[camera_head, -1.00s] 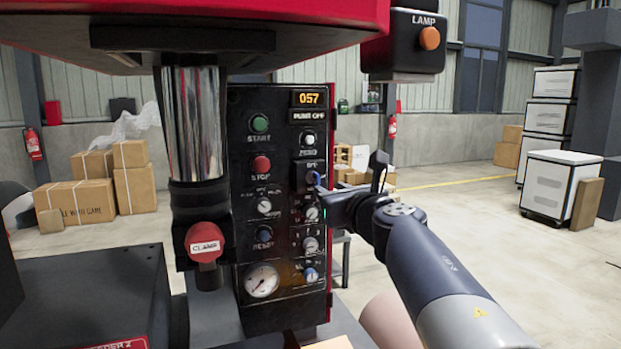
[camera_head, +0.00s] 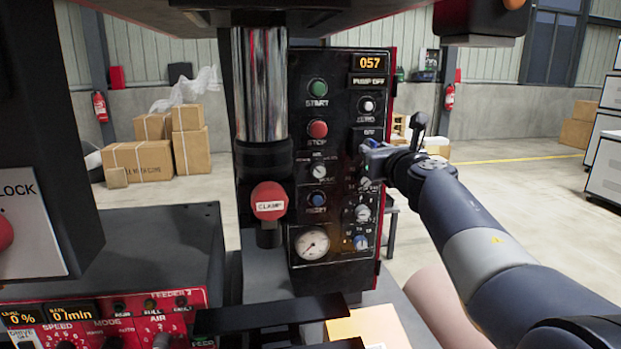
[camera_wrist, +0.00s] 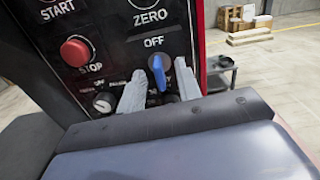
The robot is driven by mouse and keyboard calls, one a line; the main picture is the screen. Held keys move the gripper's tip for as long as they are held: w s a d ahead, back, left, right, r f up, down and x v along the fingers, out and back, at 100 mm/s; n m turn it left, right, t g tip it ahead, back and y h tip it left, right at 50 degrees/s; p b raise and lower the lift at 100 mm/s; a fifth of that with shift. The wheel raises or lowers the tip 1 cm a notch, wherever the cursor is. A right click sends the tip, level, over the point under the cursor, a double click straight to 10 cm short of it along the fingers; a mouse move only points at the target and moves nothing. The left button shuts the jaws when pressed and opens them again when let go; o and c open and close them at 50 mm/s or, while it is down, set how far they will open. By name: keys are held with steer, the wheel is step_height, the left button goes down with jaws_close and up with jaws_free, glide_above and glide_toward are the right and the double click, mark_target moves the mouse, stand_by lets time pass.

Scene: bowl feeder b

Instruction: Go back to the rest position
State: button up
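The black control panel (camera_head: 340,90) stands near the middle of the head view, with a 057 display (camera_head: 370,62) and the words PUMP OFF below it. My gripper (camera_head: 370,153) is at the panel's right side, below the ZERO button. In the wrist view, my gripper (camera_wrist: 160,82) has its two grey fingers apart, one on each side of a blue knob (camera_wrist: 157,72). The knob points up toward the word OFF. Gaps show between the knob and the fingers, so the gripper looks open. The knob's lower part is hidden in the wrist view.
The red CLAMP knob (camera_head: 268,202) and a chrome column (camera_head: 260,85) stand left of the panel. A red STOP button (camera_wrist: 76,51) is left of the fingers. A feeder control box (camera_head: 150,250) is at lower left. The floor right of my arm is open.

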steer(key=shift+m, duration=0.6)
steer(key=s+d+n, duration=0.1)
steer(key=s, duration=0.5)
steer(key=w+a+m+p, duration=0.1)
steer(key=w+m+p, duration=0.5)
steer(key=m, duration=1.1)
steer(key=shift+m+p, duration=0.4)
steer(key=shift+p, duration=0.2)
